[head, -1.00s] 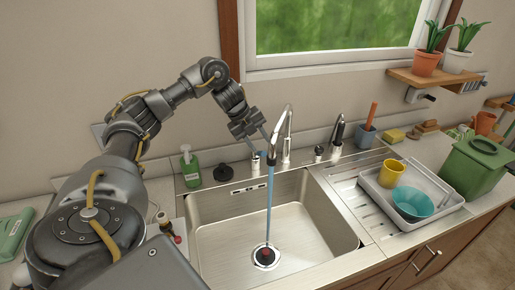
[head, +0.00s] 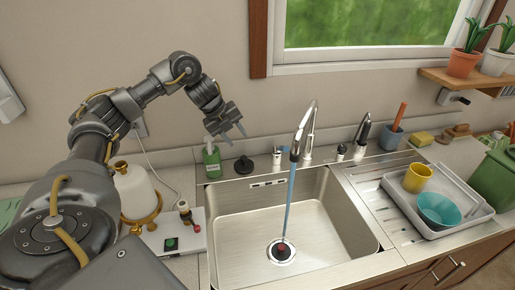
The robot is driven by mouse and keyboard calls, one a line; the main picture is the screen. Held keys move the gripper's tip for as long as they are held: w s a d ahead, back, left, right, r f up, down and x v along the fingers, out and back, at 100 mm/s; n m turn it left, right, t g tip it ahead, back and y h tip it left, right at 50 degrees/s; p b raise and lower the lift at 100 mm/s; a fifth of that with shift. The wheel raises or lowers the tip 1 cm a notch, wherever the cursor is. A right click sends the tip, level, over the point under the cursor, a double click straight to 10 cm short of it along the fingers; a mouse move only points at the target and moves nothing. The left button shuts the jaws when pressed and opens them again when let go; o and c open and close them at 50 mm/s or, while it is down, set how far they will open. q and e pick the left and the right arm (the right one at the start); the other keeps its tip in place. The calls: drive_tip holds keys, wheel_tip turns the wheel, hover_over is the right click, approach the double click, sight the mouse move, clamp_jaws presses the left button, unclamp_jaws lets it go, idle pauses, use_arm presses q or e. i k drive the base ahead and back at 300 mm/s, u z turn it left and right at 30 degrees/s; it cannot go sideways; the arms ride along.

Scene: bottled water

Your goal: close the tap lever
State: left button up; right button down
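The silver tap (head: 308,130) arches over the sink (head: 318,218). A blue stream of water (head: 290,197) runs from its spout down to the drain. A small silver lever (head: 279,155) with a blue mark stands on the counter just left of the tap; its exact position is too small to tell. My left gripper (head: 236,138) is open and empty, left of and above the lever and clear of it, near the green soap bottle (head: 211,162). My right gripper is not in view.
A black stopper (head: 244,166) stands between the soap bottle and the lever. A black-topped sprayer (head: 362,131) is right of the tap.

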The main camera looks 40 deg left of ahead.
sight(278, 148)
drive_tip(key=u, duration=2.5)
drive_tip(key=k, duration=0.95)
drive_tip(key=z, duration=2.05)
drive_tip(key=i, duration=1)
